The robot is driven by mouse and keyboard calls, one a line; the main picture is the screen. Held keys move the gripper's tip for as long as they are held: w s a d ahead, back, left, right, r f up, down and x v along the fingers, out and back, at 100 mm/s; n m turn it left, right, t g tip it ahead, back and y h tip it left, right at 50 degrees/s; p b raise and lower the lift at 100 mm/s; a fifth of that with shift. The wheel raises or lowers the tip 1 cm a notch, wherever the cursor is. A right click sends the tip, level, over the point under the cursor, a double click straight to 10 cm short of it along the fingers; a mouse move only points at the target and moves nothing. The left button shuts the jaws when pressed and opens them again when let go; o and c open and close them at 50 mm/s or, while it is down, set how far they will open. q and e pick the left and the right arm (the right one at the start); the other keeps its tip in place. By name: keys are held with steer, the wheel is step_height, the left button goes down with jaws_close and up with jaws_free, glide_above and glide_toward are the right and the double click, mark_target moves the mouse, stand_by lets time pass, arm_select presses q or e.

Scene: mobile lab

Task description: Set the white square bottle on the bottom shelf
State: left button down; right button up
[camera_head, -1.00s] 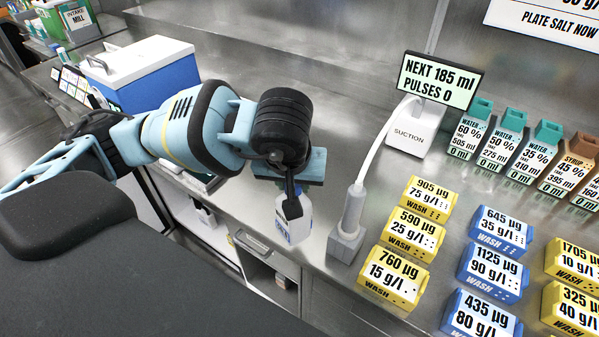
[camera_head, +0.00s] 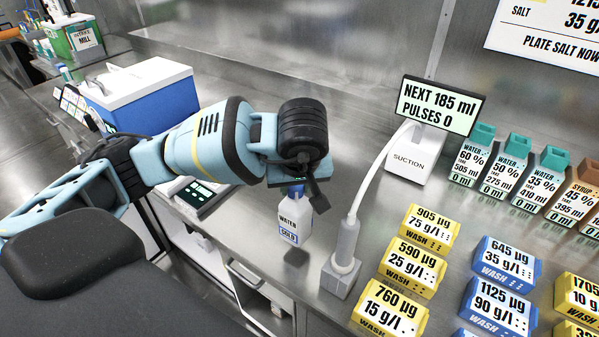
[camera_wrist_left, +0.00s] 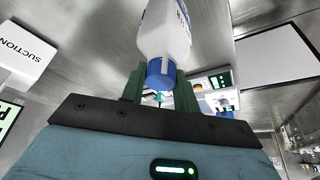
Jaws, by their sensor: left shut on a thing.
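The white square bottle (camera_head: 290,213) has a blue cap and a label reading WATER COLD. It hangs upright below my left gripper (camera_head: 300,188), in front of the steel counter in the head view. My left gripper is shut on its cap end. In the left wrist view the bottle (camera_wrist_left: 165,32) sticks out past the green fingers of the gripper (camera_wrist_left: 160,85), with its blue cap between them. An open cabinet (camera_head: 274,302) under the counter shows part of its inside at the lower middle; its bottom shelf is hard to make out. My right gripper is out of view.
A suction nozzle in a grey stand (camera_head: 342,275) is close right of the bottle. Yellow wash blocks (camera_head: 409,267) and blue wash blocks (camera_head: 500,303) stand further right. A device with a green screen (camera_head: 203,197) and a blue-white box (camera_head: 147,90) are left.

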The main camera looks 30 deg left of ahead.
arm_select(q)
steer(key=w+a, duration=0.3)
steer(key=w, duration=0.5)
steer(key=shift+w+a+f, duration=0.15)
steer(key=shift+a+f, duration=0.15)
steer(key=shift+f, duration=0.05)
steer(key=shift+d+x, duration=0.15)
steer(key=shift+x, duration=0.75)
steer(key=shift+d+x, duration=0.15)
steer(key=shift+x, duration=0.75)
steer(key=shift+f, duration=0.25)
steer(key=c, duration=1.1)
jaws_free()
steer(key=shift+s+f, duration=0.1)
steer(key=shift+s, duration=0.1)
steer(key=shift+o, duration=0.2)
